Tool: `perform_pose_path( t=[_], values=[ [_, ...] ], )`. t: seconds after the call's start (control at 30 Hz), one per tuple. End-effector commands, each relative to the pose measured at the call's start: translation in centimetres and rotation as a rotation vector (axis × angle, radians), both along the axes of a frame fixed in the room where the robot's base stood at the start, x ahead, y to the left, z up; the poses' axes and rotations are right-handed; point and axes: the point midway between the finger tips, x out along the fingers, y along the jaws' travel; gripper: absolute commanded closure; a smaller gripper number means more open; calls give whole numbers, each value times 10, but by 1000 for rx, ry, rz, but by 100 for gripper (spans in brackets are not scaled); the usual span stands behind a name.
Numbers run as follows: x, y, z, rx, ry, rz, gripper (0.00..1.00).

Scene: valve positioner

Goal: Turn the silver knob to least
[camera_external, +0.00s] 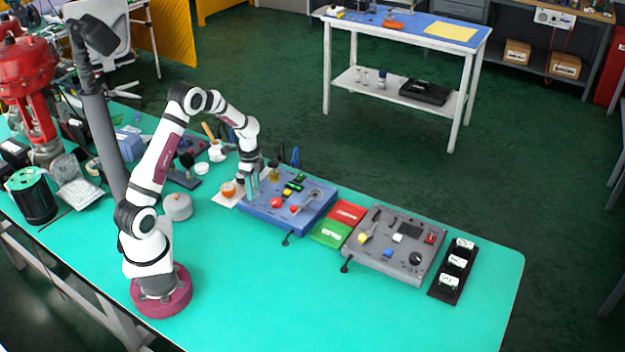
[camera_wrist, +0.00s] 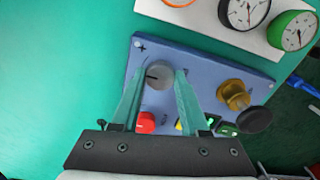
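The silver knob (camera_wrist: 158,75) is a round grey dial near the left end of the blue panel (camera_wrist: 205,70) in the wrist view. My gripper (camera_wrist: 160,72) has its two teal fingers spread, one on each side of the knob, with the knob between the fingertips. I cannot tell whether the fingers touch it. In the outside view my gripper (camera_external: 252,186) points down over the left end of the blue panel (camera_external: 262,212), and the knob is not clearly visible there.
A red button (camera_wrist: 146,122) is close by my left finger. A brass knob (camera_wrist: 233,94) and a black round knob (camera_wrist: 254,119) stand to the right. A white board with gauges (camera_wrist: 243,12) lies beyond the panel. A grey panel (camera_external: 382,262) stands further right.

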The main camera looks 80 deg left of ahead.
Motion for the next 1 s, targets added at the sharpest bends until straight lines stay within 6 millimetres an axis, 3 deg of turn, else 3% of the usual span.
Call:
perform_pose_path(
  t=[0.03, 0.17, 0.57, 1.0],
  values=[
    [0, 0, 0, 0, 0, 0, 78],
    [0, 0, 0, 0, 0, 0, 100],
    [0, 0, 1, 0, 0, 63, 100],
    [0, 0, 1, 1, 0, 427, 100]
  ],
)
